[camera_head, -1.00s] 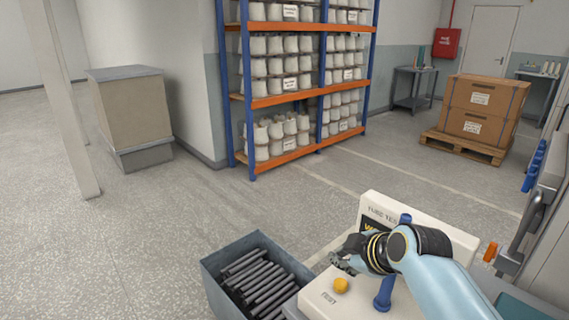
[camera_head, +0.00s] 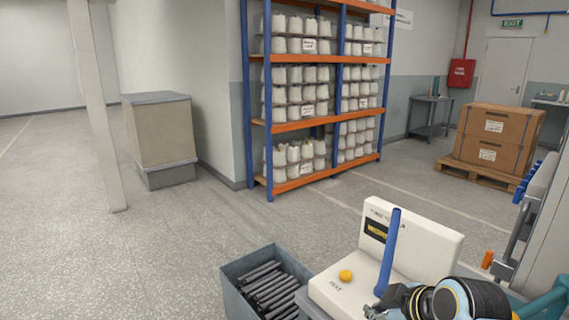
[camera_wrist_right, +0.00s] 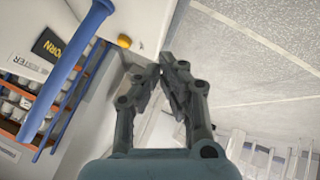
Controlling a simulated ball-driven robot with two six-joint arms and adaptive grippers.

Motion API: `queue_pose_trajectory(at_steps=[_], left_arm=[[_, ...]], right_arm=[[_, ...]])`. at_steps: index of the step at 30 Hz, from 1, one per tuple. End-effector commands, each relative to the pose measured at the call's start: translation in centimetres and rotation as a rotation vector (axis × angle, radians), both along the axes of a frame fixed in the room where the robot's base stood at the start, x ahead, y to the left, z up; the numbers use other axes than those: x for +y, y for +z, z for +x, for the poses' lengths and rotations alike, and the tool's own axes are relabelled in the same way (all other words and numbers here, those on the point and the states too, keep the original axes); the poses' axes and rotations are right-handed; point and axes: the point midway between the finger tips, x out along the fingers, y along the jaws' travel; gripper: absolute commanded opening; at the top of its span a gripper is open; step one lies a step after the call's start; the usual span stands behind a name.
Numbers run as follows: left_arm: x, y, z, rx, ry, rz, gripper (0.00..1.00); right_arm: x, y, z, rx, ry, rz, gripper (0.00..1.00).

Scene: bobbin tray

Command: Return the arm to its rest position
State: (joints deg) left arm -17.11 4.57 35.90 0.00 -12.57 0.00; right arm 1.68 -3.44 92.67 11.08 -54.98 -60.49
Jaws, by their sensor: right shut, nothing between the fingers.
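My right gripper (camera_head: 388,311) is at the bottom edge of the head view, in front of the white tester (camera_head: 420,246) and close to its lower part. In the right wrist view its two dark fingers (camera_wrist_right: 168,66) are together at the tips, with nothing between them. A blue tube (camera_head: 391,250) stands slightly tilted on the tester, and in the wrist view it runs at a slant on the left (camera_wrist_right: 62,70), apart from the fingers. My left gripper is not in view.
A grey bin (camera_head: 234,287) of dark rods stands left of the tester. The tester has a yellow button (camera_head: 345,276) and a dark display (camera_head: 377,232) that reads WORN in the wrist view. A shelf of white bobbins (camera_head: 317,121) stands behind. The floor between is clear.

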Motion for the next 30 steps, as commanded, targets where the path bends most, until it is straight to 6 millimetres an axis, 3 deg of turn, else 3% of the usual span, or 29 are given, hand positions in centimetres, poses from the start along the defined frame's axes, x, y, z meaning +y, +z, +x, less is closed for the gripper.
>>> queue_pose_trajectory(at_steps=[6,13,21,30], left_arm=[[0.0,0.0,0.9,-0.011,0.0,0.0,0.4],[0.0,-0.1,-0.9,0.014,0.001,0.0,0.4],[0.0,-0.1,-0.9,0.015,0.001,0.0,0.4],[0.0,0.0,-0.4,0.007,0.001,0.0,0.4]], right_arm=[[-2.5,0.0,-5.5,0.106,-0.141,0.045,0.0],[-5.2,1.3,-12.5,0.226,-0.34,0.094,0.0],[-7.6,4.0,-20.4,0.335,-0.588,0.134,0.0],[-9.3,7.5,-27.4,0.404,-0.822,0.163,0.0]])
